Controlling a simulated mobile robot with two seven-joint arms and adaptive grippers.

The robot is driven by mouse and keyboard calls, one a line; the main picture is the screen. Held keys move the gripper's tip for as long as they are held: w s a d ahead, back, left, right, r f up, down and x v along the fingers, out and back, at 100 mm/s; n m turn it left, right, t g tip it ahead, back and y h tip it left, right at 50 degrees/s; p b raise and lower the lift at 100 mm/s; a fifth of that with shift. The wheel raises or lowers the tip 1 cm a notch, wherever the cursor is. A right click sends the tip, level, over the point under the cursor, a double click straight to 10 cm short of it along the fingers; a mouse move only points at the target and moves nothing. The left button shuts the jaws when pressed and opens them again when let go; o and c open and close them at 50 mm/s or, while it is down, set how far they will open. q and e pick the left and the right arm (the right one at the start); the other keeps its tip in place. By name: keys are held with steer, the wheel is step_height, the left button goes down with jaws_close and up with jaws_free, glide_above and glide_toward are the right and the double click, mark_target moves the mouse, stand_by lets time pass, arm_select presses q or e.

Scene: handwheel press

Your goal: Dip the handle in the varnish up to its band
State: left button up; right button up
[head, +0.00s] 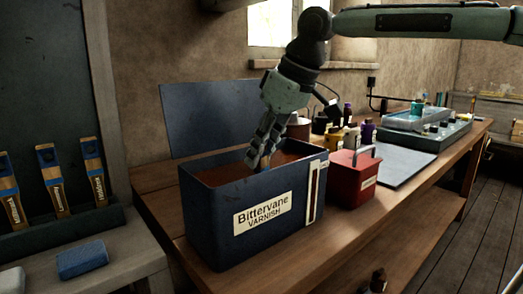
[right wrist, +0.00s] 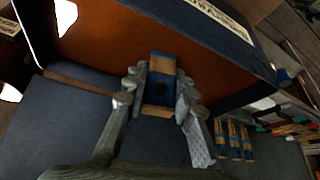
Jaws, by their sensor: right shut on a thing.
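The varnish tank (head: 222,238) is a dark blue open box labelled "Bittervane VARNISH" on the bench, filled with brown-orange varnish (head: 222,174). My right gripper (head: 262,157) points down over the tank with its fingers inside the rim. It is shut on a wooden handle (right wrist: 161,62) with a blue band, which shows between the fingers in the right wrist view, against the varnish (right wrist: 100,45). In the head view the fingers and the tank's front wall hide most of the handle. I cannot tell how deep its lower end is. My left gripper is not in view.
Three banded handles (head: 55,186) stand in a rack at the left, with a blue block (head: 82,259) before them. A red box with a handle (head: 352,184) stands right of the tank. Bottles and a grey-green apparatus (head: 425,133) are behind. A blue panel (head: 215,112) rises behind the tank.

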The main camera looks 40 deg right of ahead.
steer(key=shift+r+p, duration=0.9)
steer(key=shift+r, duration=0.6)
step_height(320, 180, up, 12)
stand_by(1.3)
steer(key=shift+f, duration=0.1)
stand_by(4.6)
